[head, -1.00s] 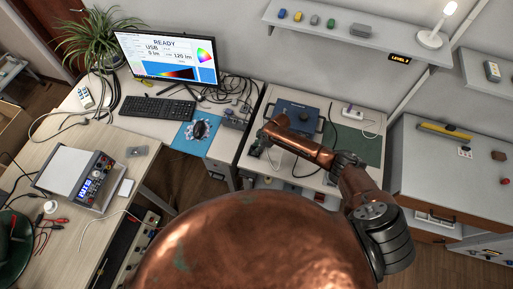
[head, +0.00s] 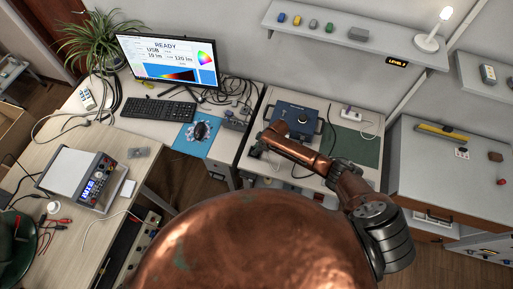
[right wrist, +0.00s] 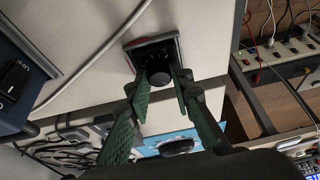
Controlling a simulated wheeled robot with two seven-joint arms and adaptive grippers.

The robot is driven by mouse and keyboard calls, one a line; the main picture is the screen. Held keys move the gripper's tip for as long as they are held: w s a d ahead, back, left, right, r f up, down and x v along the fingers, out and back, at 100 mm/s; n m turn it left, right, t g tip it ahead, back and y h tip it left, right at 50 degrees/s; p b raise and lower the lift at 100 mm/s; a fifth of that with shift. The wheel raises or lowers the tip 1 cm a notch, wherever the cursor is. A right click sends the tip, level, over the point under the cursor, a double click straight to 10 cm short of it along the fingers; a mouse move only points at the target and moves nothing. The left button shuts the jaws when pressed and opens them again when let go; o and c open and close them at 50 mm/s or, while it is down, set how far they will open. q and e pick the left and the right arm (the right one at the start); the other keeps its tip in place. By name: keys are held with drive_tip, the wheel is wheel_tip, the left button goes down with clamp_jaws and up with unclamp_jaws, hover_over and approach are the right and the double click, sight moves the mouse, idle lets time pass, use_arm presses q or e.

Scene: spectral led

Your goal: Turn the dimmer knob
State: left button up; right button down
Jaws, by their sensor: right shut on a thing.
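The dimmer knob (right wrist: 159,76) is a round black knob on a dark square plate (right wrist: 135,45) with a light metal rim, set in the pale table top. My right gripper (right wrist: 160,82) has its green ridged fingers on both sides of the knob and is shut on it. In the head view my copper right arm reaches to the table's left edge, where the right gripper (head: 257,143) is small and dark and the knob cannot be made out. My left gripper is not in view.
A blue box (head: 296,115) with a dark knob stands just behind my right arm. A lit lamp (head: 431,42) stands on the wall shelf above a small LEVEL sign (head: 397,62). Loose cables lie near the gripper.

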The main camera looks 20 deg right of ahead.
drive_tip(key=m+p, duration=0.1)
drive_tip(key=m+h+p, duration=0.1)
drive_tip(key=m, duration=0.1)
drive_tip(key=shift+s+a+r+t, duration=0.1)
drive_tip(key=shift+s+a+t, duration=0.1)
drive_tip(key=shift+t, duration=0.2)
drive_tip(key=shift+m+h+p, duration=0.3)
drive_tip(key=shift+m+p, duration=0.6)
drive_tip(key=shift+m, duration=0.2)
drive_tip(key=c, duration=1.7)
unclamp_jaws()
drive_tip(key=shift+d+t, duration=0.1)
drive_tip(key=shift+t, duration=0.2)
drive_tip(key=v, duration=1.1)
drive_tip(key=shift+s+r, duration=0.15)
drive_tip(key=shift+r, duration=0.25)
